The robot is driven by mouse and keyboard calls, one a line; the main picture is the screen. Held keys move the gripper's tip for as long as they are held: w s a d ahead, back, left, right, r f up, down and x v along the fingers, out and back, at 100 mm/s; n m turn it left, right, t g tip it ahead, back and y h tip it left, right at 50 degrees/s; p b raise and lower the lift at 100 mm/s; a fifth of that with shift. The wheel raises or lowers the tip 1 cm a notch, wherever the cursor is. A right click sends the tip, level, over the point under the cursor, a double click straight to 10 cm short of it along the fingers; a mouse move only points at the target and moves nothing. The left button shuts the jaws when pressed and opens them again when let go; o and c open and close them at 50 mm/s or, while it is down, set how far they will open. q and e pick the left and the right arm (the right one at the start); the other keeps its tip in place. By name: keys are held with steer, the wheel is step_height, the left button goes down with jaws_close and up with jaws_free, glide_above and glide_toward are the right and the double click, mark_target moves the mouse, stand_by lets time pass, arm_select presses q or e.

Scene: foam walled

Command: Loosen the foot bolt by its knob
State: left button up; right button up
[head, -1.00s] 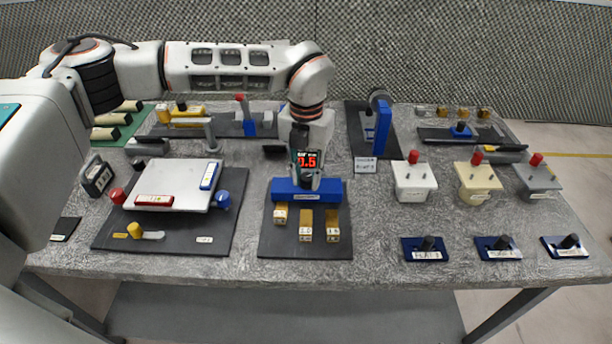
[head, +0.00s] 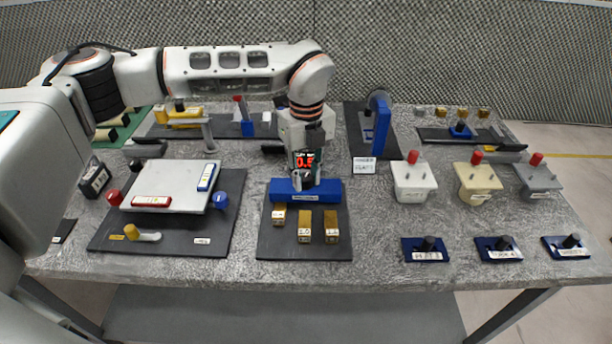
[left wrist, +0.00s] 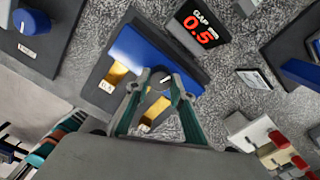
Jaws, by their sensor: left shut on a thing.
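The foot bolt's knob (left wrist: 160,80) is a small dark round knob with a white pointer line, on a blue block (head: 330,190) that lies on a dark mat. The block also shows in the left wrist view (left wrist: 137,42). My left gripper (head: 304,184) points down at the middle of the block. In the left wrist view its two fingers (left wrist: 160,86) close in on the knob from both sides, and it is shut on the knob. In the head view the gripper hides the knob. A display (head: 305,159) behind the fingers reads 0.5 and is labelled GAP.
Several brass blocks (head: 304,227) stand in front of the blue block. A plate (head: 172,183) with coloured knobs lies on the left mat. White, cream and grey boxes with red knobs (head: 413,157) stand on the right. Bare table separates the mat from the boxes.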

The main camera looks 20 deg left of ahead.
mark_target(306, 178)
arm_select(q)
steer(key=shift+n, duration=0.5)
steer(key=o, duration=1.1)
step_height(306, 178, up, 12)
